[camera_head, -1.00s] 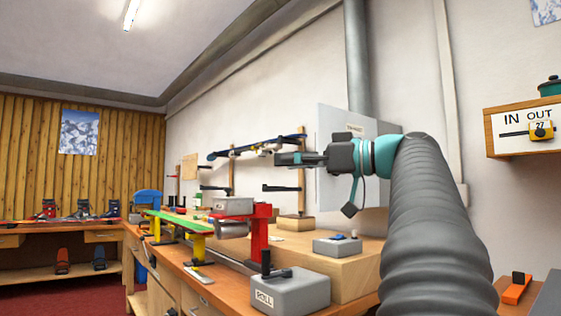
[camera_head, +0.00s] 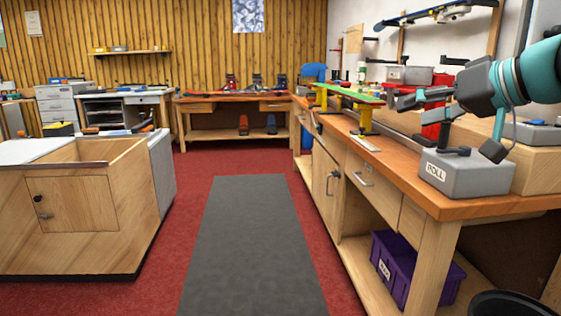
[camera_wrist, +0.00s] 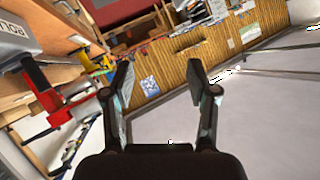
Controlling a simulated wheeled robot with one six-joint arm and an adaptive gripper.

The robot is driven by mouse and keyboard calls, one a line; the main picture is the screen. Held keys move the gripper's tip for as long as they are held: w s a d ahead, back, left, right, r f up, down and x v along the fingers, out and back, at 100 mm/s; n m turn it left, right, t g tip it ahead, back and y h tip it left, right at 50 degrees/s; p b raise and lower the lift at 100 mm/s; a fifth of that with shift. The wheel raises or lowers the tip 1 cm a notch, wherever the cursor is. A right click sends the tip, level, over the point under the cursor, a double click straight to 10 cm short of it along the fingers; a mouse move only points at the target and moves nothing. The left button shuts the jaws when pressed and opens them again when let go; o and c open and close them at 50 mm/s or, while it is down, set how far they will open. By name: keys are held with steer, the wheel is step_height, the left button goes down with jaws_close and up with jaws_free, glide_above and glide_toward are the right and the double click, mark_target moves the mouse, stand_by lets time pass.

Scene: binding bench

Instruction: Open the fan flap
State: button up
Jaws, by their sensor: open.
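My gripper (camera_head: 397,100) is at the right of the head view, above the workbench and pointing left. In the wrist view its two fingers (camera_wrist: 160,82) stand apart with nothing between them. A pale grey panel (camera_head: 541,22) is cut off by the right edge of the head view, behind my arm. I cannot tell whether it is the fan flap; no flap or handle can be made out now. The wrist view faces the room, with the wooden wall beyond the fingers.
The workbench (camera_head: 472,204) carries a grey ROLL block (camera_head: 450,178) below my gripper, a red stand (camera_head: 437,119) and a green-topped yellow stand (camera_head: 350,94). A purple bin (camera_head: 398,262) is on the shelf underneath. A wooden counter (camera_head: 80,230) is at left. The grey mat (camera_head: 250,240) between is clear.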

steer(key=s+a+f+m+g+h, duration=0.1)
steer(key=s+a+f, duration=0.3)
steer(key=f, duration=0.5)
steer(key=s+a+f+m+g+h, duration=0.1)
steer(key=s+a+f+g+h, duration=0.1)
steer(key=f, duration=0.8)
steer(key=shift+s+a+g, duration=0.5)
steer(key=shift+s+a, duration=0.6)
steer(key=shift+s, duration=0.05)
steer(key=s+f+h, duration=0.1)
steer(key=s+f, duration=0.2)
steer(key=f, duration=0.2)
steer(key=s+f+g+h, duration=0.1)
steer(key=s+f, duration=0.2)
steer(key=f, duration=0.2)
steer(key=s+f+h, duration=0.1)
steer(key=s+f, duration=0.2)
steer(key=f, duration=0.2)
steer(key=shift+s+a+n+g+h, duration=0.2)
steer(key=shift+n+g+h, duration=0.1)
steer(key=shift+h, duration=0.1)
steer(key=shift+c, duration=0.2)
steer(key=shift+s+f, duration=0.15)
steer(key=shift+f, duration=0.15)
steer(key=c, duration=0.4)
steer(key=shift+d+f, duration=0.1)
jaws_close()
steer(key=shift+s, duration=0.15)
